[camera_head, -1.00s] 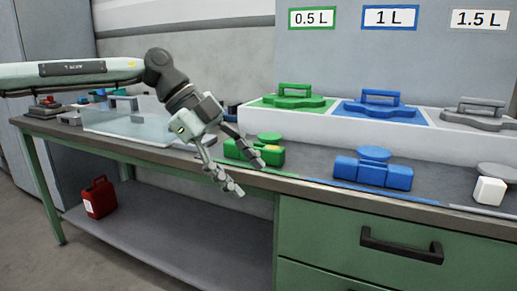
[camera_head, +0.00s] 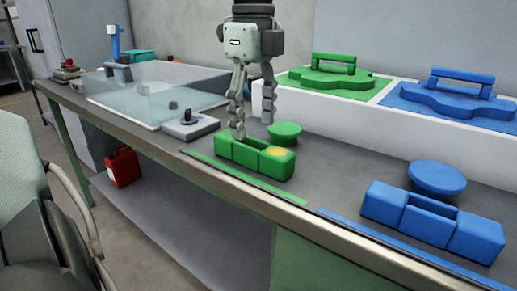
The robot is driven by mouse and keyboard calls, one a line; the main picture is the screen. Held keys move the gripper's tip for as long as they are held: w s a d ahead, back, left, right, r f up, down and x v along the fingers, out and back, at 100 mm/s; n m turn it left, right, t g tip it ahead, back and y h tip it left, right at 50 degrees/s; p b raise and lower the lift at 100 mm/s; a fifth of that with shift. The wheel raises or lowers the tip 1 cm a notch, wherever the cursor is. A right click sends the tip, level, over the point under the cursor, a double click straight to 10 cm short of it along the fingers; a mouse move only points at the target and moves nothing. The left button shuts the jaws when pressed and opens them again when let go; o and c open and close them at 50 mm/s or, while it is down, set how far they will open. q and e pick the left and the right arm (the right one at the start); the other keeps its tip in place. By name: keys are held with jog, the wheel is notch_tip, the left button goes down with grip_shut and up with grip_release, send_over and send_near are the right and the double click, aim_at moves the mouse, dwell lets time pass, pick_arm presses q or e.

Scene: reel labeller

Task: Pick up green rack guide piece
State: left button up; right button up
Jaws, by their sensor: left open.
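A green guide piece with a raised handle (camera_head: 333,77) sits on the white rack at the back, right of my gripper. A green block with a recess in its middle (camera_head: 231,153) and a yellow round spot on its right end lies on the bench. A round green knob-like piece (camera_head: 285,131) stands just behind it. My left gripper (camera_head: 254,124) points down above the green block, fingers apart and empty. One fingertip is close to the block's recess; I cannot tell whether they touch. My right gripper is not in view.
The white rack (camera_head: 350,121) also holds a blue guide piece (camera_head: 460,90). A blue block (camera_head: 433,220) and blue round piece (camera_head: 437,176) are at right on the bench. A clear-covered box (camera_head: 150,100) stands at left, with a small grey device (camera_head: 190,125) beside it.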

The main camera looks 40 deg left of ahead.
aim_at(252, 145)
pick_arm(q)
jog(key=f, duration=0.4)
jog(key=shift+a+f, duration=0.4)
jog(key=shift+f, duration=0.55)
grip_shut()
